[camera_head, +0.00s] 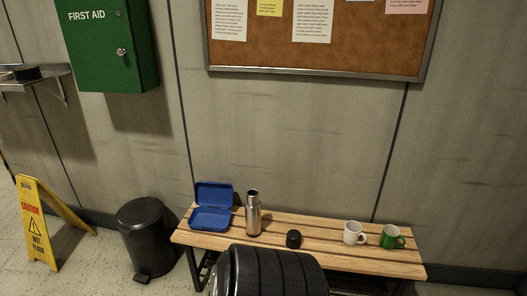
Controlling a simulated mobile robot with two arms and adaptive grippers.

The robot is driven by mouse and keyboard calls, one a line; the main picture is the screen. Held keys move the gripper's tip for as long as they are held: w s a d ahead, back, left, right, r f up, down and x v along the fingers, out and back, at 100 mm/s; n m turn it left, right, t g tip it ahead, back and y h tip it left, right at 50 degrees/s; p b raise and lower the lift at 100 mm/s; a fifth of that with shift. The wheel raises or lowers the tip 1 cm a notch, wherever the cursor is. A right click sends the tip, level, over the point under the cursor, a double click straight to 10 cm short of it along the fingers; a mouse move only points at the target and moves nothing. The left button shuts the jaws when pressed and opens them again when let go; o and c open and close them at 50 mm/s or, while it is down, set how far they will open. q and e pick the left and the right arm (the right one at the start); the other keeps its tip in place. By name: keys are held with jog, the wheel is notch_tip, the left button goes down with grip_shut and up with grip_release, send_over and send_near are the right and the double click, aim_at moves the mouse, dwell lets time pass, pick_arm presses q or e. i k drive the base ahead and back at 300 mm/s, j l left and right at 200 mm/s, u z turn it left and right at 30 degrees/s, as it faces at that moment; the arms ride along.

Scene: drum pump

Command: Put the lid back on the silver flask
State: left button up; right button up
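The silver flask (253,214) stands upright on the wooden bench, with a dark open-looking top. A small black lid (293,239) sits on the bench to the right of the flask, apart from it and nearer the front edge. Neither of my grippers shows in the head view.
The slatted bench (330,254) also holds an open blue lunch box (212,218), a white mug (353,233) and a green mug (392,237). A ribbed black cylindrical form covers part of the bench's front. A black bin (148,240) and yellow caution sign (40,222) stand left.

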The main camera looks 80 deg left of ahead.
aim_at(253, 204)
jog(key=u, duration=2.85)
